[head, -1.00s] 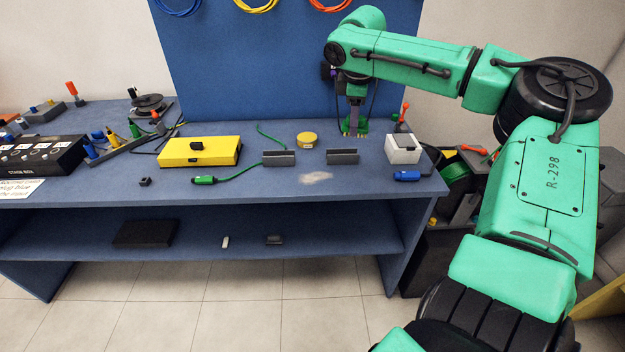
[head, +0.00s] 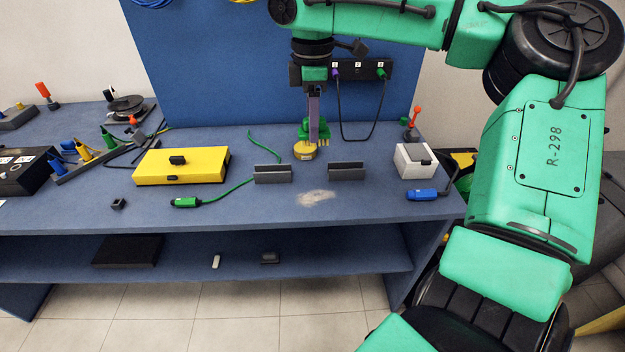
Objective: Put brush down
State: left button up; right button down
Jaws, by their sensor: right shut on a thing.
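My right gripper (head: 314,124) points down over the back middle of the blue workbench (head: 230,205). It is shut on the brush (head: 322,139), which has a green body and short yellowish bristles and hangs low. The fingertips and the brush partly overlap in the picture, so the exact grip is hard to see. The brush is right beside a round yellow tin (head: 304,152) and partly in front of it. I cannot tell whether it touches the tin or the bench. My left gripper is out of view.
Two grey blocks (head: 272,174) (head: 347,171) stand in front of the brush, with a pale dust patch (head: 317,197) nearer the front edge. A yellow case (head: 180,168) lies left, a white box (head: 414,161) right. A green cable (head: 235,187) crosses the bench.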

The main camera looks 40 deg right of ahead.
jog(key=b, duration=0.2)
send_over(313, 200)
notch_tip(313, 200, down, 14)
jog(key=shift+f, duration=0.25)
notch_tip(313, 200, down, 2)
jog(key=shift+a+f+p, duration=0.1)
jog(key=shift+f+p, duration=0.15)
jog(key=shift+p, duration=0.2)
jog(key=shift+f, duration=0.3)
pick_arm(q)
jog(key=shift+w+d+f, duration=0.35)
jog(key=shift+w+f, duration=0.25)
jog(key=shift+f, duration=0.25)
pick_arm(e)
jog(key=shift+c, duration=2.2)
grip_release()
